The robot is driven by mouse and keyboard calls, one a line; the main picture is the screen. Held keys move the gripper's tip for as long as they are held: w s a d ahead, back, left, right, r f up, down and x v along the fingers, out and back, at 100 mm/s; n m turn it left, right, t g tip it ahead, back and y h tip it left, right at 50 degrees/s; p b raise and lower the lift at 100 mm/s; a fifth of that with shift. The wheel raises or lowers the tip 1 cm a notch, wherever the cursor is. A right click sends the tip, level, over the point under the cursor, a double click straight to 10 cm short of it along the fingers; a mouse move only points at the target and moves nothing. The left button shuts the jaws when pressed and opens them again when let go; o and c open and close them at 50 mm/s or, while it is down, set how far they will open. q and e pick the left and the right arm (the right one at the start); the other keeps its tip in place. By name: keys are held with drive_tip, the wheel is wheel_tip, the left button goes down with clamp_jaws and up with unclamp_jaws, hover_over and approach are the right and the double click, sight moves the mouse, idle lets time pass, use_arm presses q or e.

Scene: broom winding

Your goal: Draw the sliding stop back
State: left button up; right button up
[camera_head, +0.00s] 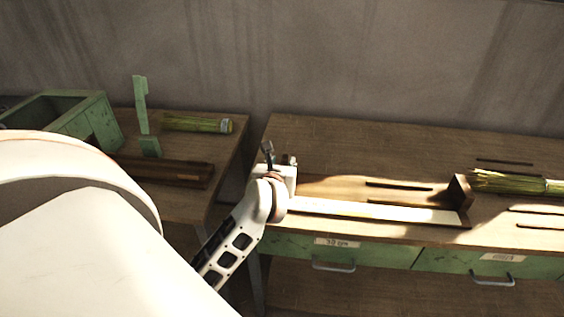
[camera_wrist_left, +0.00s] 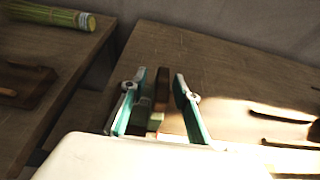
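A wooden measuring trough (camera_head: 335,188) with a pale strip along its front lies on the right table. A dark upright board (camera_head: 459,192) stands at its right end. My left gripper (camera_head: 280,157) is over the trough's left end. In the left wrist view, its two green-edged fingers (camera_wrist_left: 160,100) are spread. A narrow brown upright piece (camera_wrist_left: 161,88), perhaps the sliding stop, shows between them with space visible on both sides. Whether it is touched lower down is hidden by my gripper body. My right gripper is out of view.
A straw bundle (camera_head: 510,182) lies right of the trough. The left table holds a green crate (camera_head: 88,118), a green upright (camera_head: 141,105), a tied bundle (camera_head: 195,124) and a wooden tray (camera_head: 170,170). A gap separates the tables. The right table's back is clear.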

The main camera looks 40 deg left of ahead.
use_arm(q)
drive_tip(key=v, duration=1.1)
drive_tip(key=shift+a, duration=0.15)
